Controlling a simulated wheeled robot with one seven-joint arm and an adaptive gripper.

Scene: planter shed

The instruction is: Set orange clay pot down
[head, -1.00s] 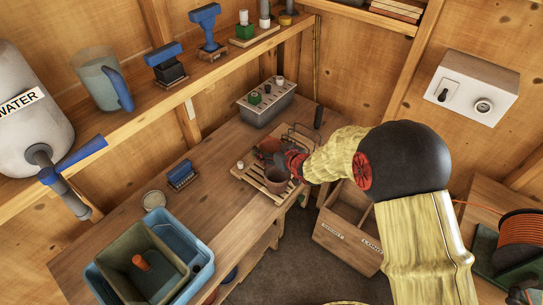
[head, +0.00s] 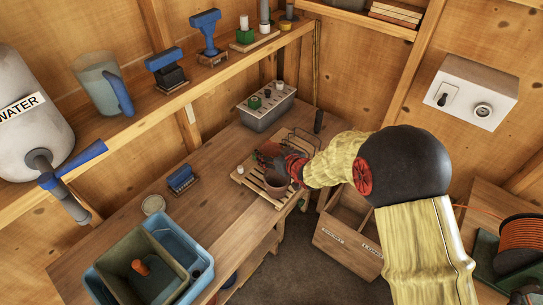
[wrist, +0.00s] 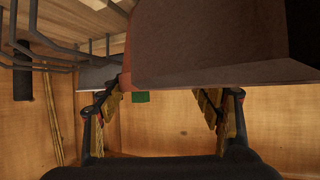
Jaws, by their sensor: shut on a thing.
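The orange clay pot (head: 277,183) is over the slatted wooden rack (head: 250,185) on the bench in the head view. My gripper (head: 287,168) is shut on it from the far right side. In the wrist view the pot (wrist: 215,45) fills the upper right as a dark brown shape, and my gripper's fingers (wrist: 165,100) reach up on both sides of it. I cannot tell whether the pot's base touches the slats. A reddish thing (head: 267,153) shows just behind my gripper, partly hidden.
A wire rack (head: 300,140) and a grey box with small items (head: 267,112) stand behind the slatted rack. A blue brush (head: 181,178), a round lid (head: 153,205) and a blue tub (head: 200,265) are to the left. Bare bench (head: 215,215) lies between.

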